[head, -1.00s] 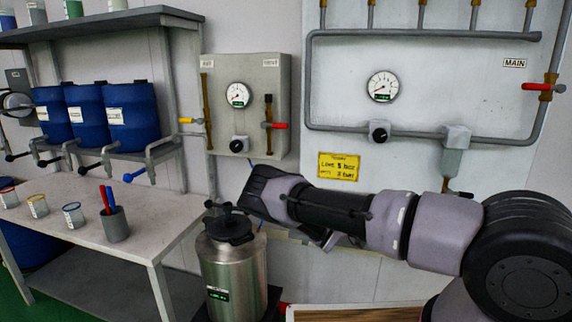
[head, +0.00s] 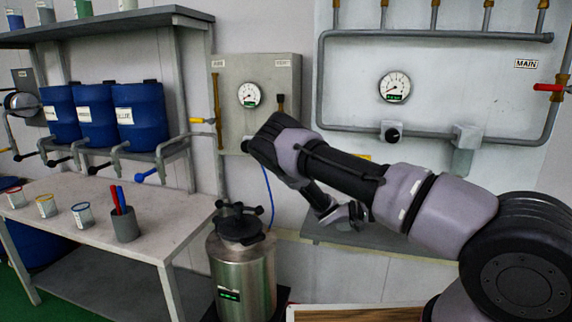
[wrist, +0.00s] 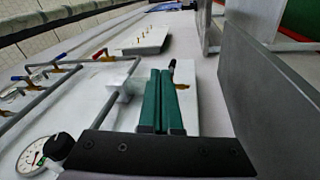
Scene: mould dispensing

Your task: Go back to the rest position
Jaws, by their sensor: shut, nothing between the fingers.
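My gripper (head: 350,218) hangs below my bent grey and black forearm in the head view, in front of the white wall and above a grey ledge. In the wrist view its two green fingers (wrist: 165,85) lie side by side, closed together with nothing between them. It is apart from the metal pressure pot (head: 241,270), which stands upright to its left with a black lid. My arm covers part of the small gauge panel (head: 232,75) and most of the yellow sign (head: 366,157).
The main panel (head: 450,95) with gauge and pipes is behind my arm. A workbench (head: 160,205) with small cups and a pen holder (head: 124,222) stands left, below blue drums (head: 138,115) with taps. A grey slab edge (wrist: 262,100) is close on the right in the wrist view.

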